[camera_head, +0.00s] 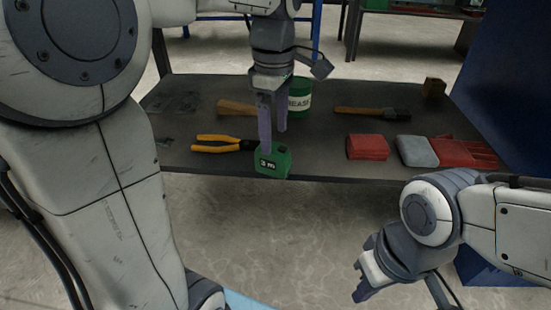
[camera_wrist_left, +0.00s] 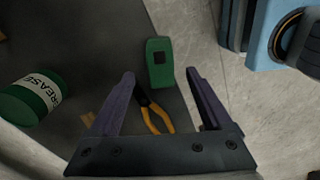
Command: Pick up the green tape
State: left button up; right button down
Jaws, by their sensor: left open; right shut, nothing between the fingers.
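The green tape (camera_head: 273,161) is a small green case with a dark label. It rests at the front edge of the dark table. In the left wrist view the green tape (camera_wrist_left: 159,63) lies ahead of the fingertips, roughly between their lines. My left gripper (camera_head: 273,140) points down just above and behind the tape, with its fingers apart and nothing between them. The left wrist view also shows its open fingers (camera_wrist_left: 160,75). Whether the fingertips touch the tape I cannot tell. My right gripper (camera_head: 362,279) is shut and empty, low in front of the table.
Yellow-handled pliers (camera_head: 217,144) lie just left of the tape. A grease can (camera_head: 300,95) stands behind the left gripper.

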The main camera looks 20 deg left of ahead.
aim_at(273, 146)
pick_arm(q)
jog(key=f+b, duration=0.1)
jog(key=f, duration=0.1)
jog(key=f+b, duration=0.4)
jog(key=shift+a+f, duration=0.1)
jog(key=shift+a, duration=0.15)
jog(key=shift+c, duration=0.3)
grip_shut()
